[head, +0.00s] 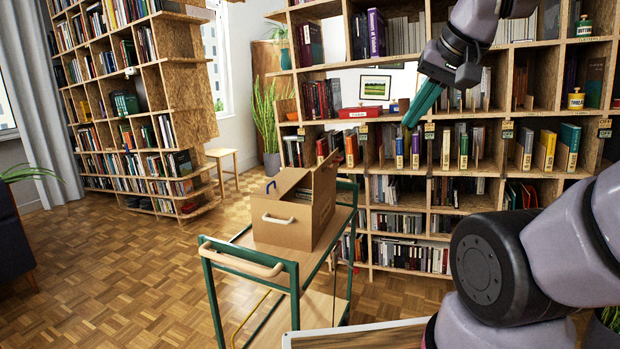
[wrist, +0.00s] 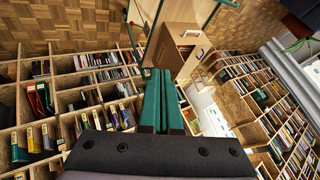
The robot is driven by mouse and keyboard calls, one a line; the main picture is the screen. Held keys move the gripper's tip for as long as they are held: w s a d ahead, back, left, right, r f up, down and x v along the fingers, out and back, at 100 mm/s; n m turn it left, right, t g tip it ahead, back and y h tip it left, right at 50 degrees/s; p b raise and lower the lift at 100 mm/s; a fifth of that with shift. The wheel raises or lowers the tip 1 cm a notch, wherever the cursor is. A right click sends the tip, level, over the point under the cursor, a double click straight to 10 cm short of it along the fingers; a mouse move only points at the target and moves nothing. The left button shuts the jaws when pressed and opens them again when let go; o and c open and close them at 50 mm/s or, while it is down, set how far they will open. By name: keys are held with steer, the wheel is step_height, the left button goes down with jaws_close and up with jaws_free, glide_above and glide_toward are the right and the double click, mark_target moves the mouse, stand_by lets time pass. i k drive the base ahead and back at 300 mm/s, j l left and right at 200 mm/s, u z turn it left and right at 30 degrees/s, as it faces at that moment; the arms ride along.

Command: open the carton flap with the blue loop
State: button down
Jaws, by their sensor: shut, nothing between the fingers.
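The brown cardboard carton (head: 285,225) sits on the top of a green-framed trolley, with a white handle on its front side. A small blue loop (head: 270,186) shows at the carton's upper left edge. One flap (head: 325,178) stands raised at the right; how far the flap with the loop is open is hard to tell. My gripper (head: 409,124) has teal fingers, shut and empty, in the air above and right of the carton, in front of the bookshelf. In the wrist view, my gripper (wrist: 161,72) points toward the carton (wrist: 170,45), apart from it; the loop is not discernible there.
The trolley (head: 250,264) has a rounded wooden handle at its near end. A tall bookshelf (head: 440,180) with many books stands behind and to the right. Another bookshelf (head: 130,110) stands far left. Parquet floor (head: 130,270) is clear left of the trolley.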

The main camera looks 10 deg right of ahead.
mark_target(275, 188)
steer(key=i+j+u, duration=0.1)
steer(key=i+j, duration=0.55)
steer(key=j, duration=0.15)
